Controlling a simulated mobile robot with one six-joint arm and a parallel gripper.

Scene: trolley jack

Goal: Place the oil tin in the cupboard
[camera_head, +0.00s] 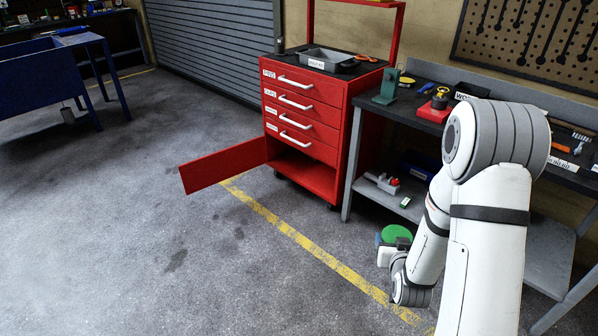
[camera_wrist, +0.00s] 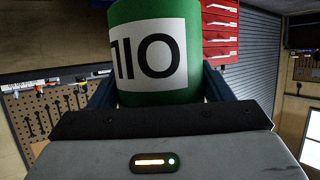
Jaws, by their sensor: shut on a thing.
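The oil tin is a green cylinder (camera_wrist: 157,95) with a white label, filling the top middle of the wrist view; the label's black letters appear upside down. My gripper (camera_wrist: 158,100) is shut on the tin, with a dark finger on each side. In the head view the tin's green round top (camera_head: 396,233) shows beyond my wrist, low beside the workbench; the rest is mostly hidden by my arm. The cupboard is the open bottom compartment (camera_head: 300,172) of a red tool cabinet (camera_head: 352,135). Its red door (camera_head: 222,165) is swung out to the left. The compartment looks empty from here.
The workbench (camera_head: 345,190) stands right of the cabinet, with small items on its lower shelf. A grey tray (camera_head: 322,62) sits on the cabinet. A blue table (camera_head: 60,75) stands far left. The floor before the cabinet is clear, crossed by a yellow line (camera_head: 300,238).

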